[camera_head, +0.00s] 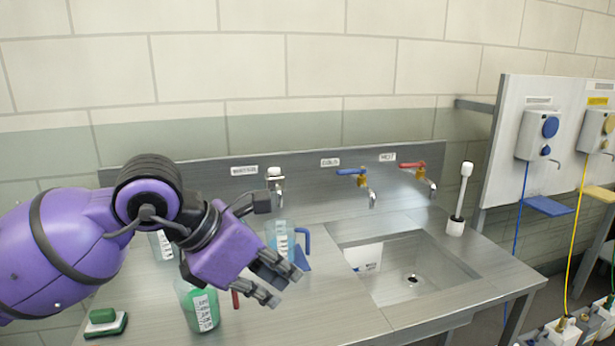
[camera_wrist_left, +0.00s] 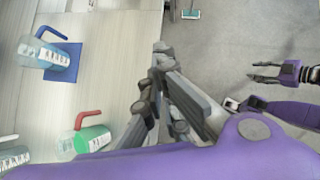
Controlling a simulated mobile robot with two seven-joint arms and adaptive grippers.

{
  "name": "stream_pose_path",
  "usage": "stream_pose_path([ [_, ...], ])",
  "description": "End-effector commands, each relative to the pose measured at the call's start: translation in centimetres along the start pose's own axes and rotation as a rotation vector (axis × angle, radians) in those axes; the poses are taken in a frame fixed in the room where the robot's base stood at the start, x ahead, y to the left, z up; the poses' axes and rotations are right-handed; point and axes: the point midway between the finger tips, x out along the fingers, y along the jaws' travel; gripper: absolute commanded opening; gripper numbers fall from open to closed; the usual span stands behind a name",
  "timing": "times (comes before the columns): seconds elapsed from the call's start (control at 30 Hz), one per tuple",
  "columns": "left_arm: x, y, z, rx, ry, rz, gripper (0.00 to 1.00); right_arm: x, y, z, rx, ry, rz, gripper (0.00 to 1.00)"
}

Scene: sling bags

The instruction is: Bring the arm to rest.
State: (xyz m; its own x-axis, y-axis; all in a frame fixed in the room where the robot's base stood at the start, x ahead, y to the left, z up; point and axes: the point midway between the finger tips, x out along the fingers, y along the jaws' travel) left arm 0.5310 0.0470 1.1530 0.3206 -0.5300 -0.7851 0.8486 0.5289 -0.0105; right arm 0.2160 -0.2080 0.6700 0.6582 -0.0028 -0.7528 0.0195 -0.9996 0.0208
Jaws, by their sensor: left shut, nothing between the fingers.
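My left gripper (camera_head: 288,287) hangs over the steel counter, left of the sink, with its fingers shut and empty. In the left wrist view its fingers (camera_wrist_left: 162,55) are close together with nothing between them. My right gripper (camera_wrist_left: 268,72) shows at the right of the left wrist view, over the grey floor, its fingers apart and empty. A jug with green liquid and a red handle (camera_head: 198,308) stands on the counter just below and left of the left gripper. A blue-handled jug (camera_head: 283,240) stands behind the gripper, partly hidden by it.
A third jug (camera_head: 161,246) is partly hidden behind my left arm. A green sponge (camera_head: 103,316) lies at the counter's left. The sink (camera_head: 400,275) has taps behind it and a white brush (camera_head: 459,200) to its right. The counter's front strip is clear right of the jugs.

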Motion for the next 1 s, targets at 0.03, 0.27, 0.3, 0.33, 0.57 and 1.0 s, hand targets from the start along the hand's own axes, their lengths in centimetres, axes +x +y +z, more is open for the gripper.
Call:
stream_pose_path([
  [0.03, 1.7, -2.6, -0.6, -0.058, -0.033, -0.124, 0.0, 0.0, -0.1, -0.8, 0.0, 0.012, -0.002, 0.4],
  [0.27, 4.4, -12.0, 0.1, -0.499, -0.311, -0.686, 0.0, -0.2, -0.5, -2.0, 0.002, 0.024, -0.01, 0.4],
  [0.3, 4.3, -12.5, 0.5, -0.602, -0.371, -0.764, 0.0, -0.3, -0.6, -1.8, 0.003, 0.018, -0.011, 0.4],
  [0.33, 4.1, -12.6, 0.7, -0.683, -0.416, -0.818, 0.0, -0.4, -0.6, -1.5, 0.003, 0.012, -0.012, 0.4],
  [0.57, 4.3, -7.6, -2.1, -1.421, -0.784, -1.067, 0.0, -1.2, -0.7, -1.1, 0.001, -0.003, -0.016, 0.4],
  [1.0, 13.6, -3.2, -31.3, 2.734, 1.197, 0.7, 0.0, -1.5, -0.8, -2.8, -0.002, 0.018, -0.023, 0.4],
])
